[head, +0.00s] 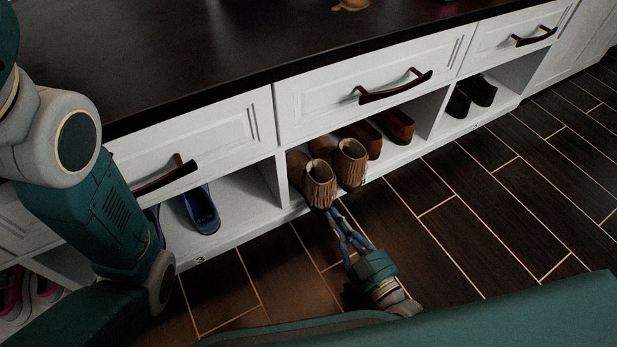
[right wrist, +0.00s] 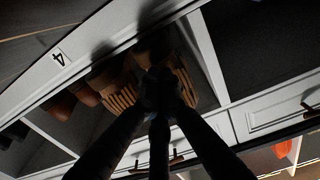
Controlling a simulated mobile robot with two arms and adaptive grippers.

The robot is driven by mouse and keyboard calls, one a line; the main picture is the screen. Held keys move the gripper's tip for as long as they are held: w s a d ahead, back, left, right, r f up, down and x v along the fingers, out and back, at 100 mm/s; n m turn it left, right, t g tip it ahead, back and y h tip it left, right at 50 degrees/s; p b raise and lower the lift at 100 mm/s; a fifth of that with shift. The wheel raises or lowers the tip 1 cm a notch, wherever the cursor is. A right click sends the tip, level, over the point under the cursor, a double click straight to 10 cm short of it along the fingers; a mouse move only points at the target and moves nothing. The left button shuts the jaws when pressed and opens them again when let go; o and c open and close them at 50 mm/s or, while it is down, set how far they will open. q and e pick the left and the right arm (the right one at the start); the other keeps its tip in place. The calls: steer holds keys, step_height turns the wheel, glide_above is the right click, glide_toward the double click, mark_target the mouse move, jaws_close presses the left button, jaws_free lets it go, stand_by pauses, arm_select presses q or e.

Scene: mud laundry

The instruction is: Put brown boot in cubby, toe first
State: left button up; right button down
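Two brown fringed boots stand side by side in the middle cubby (head: 284,180). The left boot (head: 318,185) sits at the cubby's front edge, its toe inward and its fringed back facing out. The right boot (head: 350,163) is close beside it, a little deeper. My right gripper (head: 333,213) is low in front of the left boot, fingertips drawn together at its back. In the right wrist view the dark fingers (right wrist: 160,82) meet in front of the fringe (right wrist: 183,80); I cannot see any boot part between them. My left arm shows at the left, its gripper out of view.
Plain brown shoes (head: 396,125) share the middle cubby. Black shoes (head: 478,92) are in the right cubby and blue shoes (head: 200,210) in the left one. Drawers with dark handles (head: 395,88) sit above, under a dark countertop (head: 190,60). The wood floor (head: 480,210) in front is clear.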

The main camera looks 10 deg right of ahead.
mark_target(327, 207)
steer(key=shift+w, duration=0.15)
steer(key=shift+x, duration=5)
steer(key=shift+p+v, duration=1.15)
steer(key=shift+v, duration=1.2)
steer(key=p+v, duration=0.1)
steer(key=v, duration=0.3)
steer(key=shift+s+p, duration=0.3)
steer(key=shift+s, duration=0.1)
steer(key=shift+s+d, duration=0.2)
steer(key=shift+s, duration=0.05)
